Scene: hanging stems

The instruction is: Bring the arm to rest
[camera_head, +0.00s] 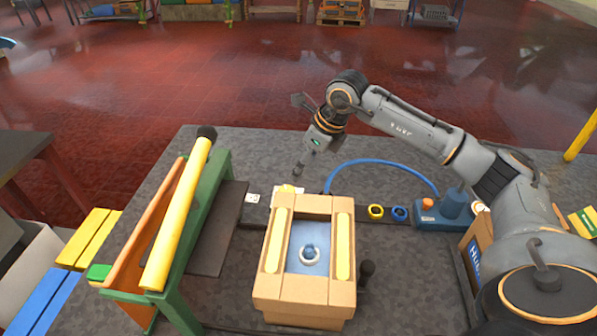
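My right arm (415,125) comes in from the right side of the camera_head view. It arches up over the table and bends down at the wrist. My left arm and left gripper are not in view.
A green and orange stand with a yellow bar (180,215) is on the left of the grey table (410,285). The box holds a white ring (310,256) between yellow strips. Yellow (376,212) and blue (399,214) rings, a blue device (445,212) and a blue hose (380,163) lie behind.

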